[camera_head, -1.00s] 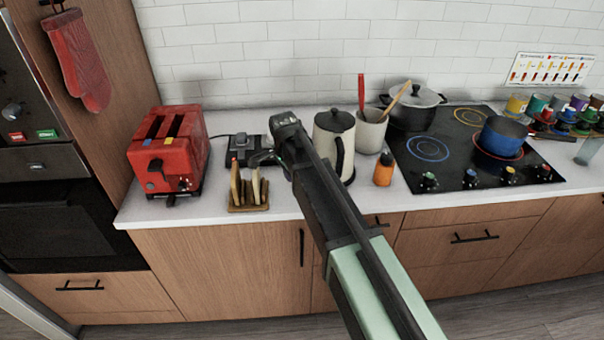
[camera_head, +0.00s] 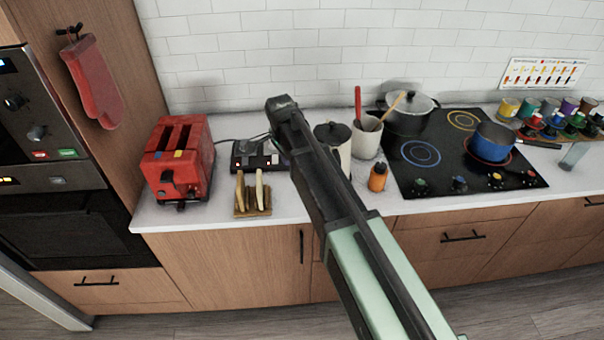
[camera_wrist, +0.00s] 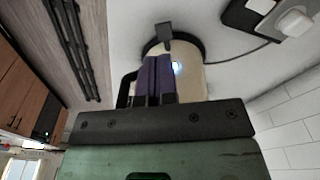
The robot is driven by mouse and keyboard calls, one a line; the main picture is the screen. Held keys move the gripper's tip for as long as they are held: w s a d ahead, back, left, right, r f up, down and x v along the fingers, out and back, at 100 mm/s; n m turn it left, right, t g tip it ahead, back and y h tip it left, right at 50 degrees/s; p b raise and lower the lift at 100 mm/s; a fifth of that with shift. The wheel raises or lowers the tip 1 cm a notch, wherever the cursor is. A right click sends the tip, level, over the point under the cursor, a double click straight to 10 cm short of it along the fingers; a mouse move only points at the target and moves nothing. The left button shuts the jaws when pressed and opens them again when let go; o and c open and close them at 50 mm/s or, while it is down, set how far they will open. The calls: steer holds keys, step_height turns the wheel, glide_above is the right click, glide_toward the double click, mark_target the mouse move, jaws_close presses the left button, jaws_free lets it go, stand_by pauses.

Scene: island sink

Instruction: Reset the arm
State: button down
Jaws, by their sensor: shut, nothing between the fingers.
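My gripper's fingers are mostly hidden behind the arm in the head view. In the wrist view my gripper (camera_wrist: 154,62) shows its two purple fingers pressed together with nothing between them. The cream kettle (camera_wrist: 190,80) is behind the fingers there, partly covered by them. I cannot tell whether they touch it.
A red toaster (camera_head: 180,160), a toast rack (camera_head: 253,195) and a black power strip (camera_head: 255,155) are left of the arm. An orange bottle (camera_head: 377,177), a utensil crock (camera_head: 367,138) and a hob (camera_head: 440,175) with a blue pot (camera_head: 490,142) are right.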

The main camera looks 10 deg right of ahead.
steer(key=shift+f, duration=0.1)
stand_by(0.3)
steer(key=s+d+f+n+b, duration=0.1)
steer(key=s+d+n, duration=0.3)
steer(key=s, duration=0.3)
steer(key=s+d+f+n+b, duration=0.1)
steer(key=s+d+n, duration=0.3)
steer(key=s, duration=0.4)
steer(key=s+d+f+n+y+b, duration=0.1)
steer(key=s+d+f+n+b, duration=0.1)
steer(key=s+d+n, duration=0.3)
steer(key=s+d, duration=0.1)
steer(key=s, duration=0.2)
steer(key=shift+g, duration=0.3)
